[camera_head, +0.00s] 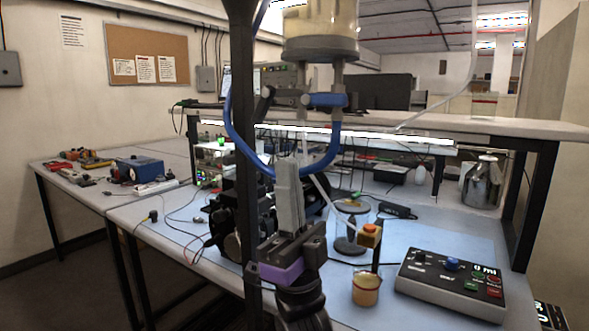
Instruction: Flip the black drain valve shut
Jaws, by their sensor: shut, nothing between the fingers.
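The cream cylinder (320,25) hangs at the top centre, its upper part cut off by the frame. Two short pipes come down from its underside. A black valve handle (265,101), tilted, is at the left pipe, partly against the dark post. A blue valve handle (327,100) lies roughly level at the right pipe. A blue tube (333,150) loops below the valves. My gripper (288,165) points upward below the valves, with its grey fingers shut and empty. In the picture it is clearly below the black handle; the distance in depth is hard to tell.
A dark upright post (245,180) stands just left of my gripper. A control box (452,283) with buttons and a small cup (366,289) are at the right on the bench (215,292). A steel canister (483,183) stands behind. Tools lie on the left bench.

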